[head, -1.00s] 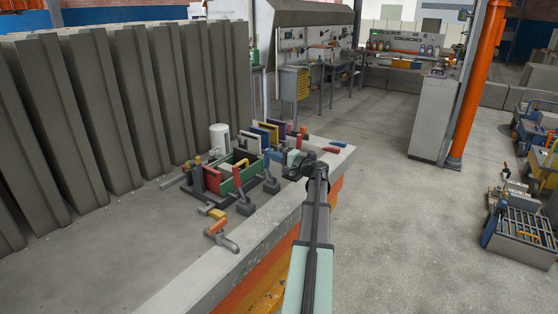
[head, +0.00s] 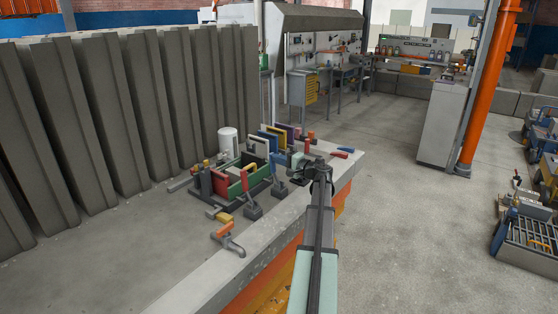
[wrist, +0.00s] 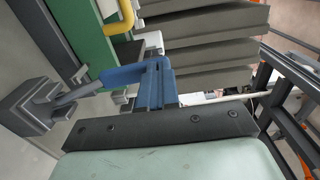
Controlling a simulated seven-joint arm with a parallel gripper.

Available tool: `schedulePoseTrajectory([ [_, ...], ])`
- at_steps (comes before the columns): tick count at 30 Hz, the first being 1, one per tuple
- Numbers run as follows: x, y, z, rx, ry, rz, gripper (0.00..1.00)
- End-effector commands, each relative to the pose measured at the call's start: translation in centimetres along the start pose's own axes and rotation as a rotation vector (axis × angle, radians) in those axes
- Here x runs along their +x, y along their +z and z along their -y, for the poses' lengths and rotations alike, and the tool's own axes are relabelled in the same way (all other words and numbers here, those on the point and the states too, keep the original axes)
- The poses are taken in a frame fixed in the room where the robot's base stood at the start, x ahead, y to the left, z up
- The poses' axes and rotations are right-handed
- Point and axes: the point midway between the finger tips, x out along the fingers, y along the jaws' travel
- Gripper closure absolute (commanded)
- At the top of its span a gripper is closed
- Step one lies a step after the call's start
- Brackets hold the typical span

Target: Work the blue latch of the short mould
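The mould (head: 240,178), with green walls and red and yellow parts, sits on the pale bench. In the wrist view, the blue latch (wrist: 120,76) shows as a blue handle on a short grey link from a grey block (wrist: 38,105). In the wrist view, blue parts lie right against the dark bolted plate of my gripper. The fingertips do not show apart, so grip or contact is unclear.
An orange-handled clamp (head: 226,232) stands on the near bench (head: 205,285). A white cylinder (head: 228,142) is behind the mould.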

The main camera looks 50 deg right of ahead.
Motion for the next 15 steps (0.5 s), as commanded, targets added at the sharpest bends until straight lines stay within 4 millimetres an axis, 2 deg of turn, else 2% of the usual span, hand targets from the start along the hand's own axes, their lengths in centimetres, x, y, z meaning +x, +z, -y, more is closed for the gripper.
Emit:
schedulePoseTrajectory([
  [5, -1.1, 0.1, 0.2, 0.0, -0.001, 0.0, 1.0],
  [15, -7.6, 0.1, 0.8, 0.0, -0.001, -0.003, 1.0],
])
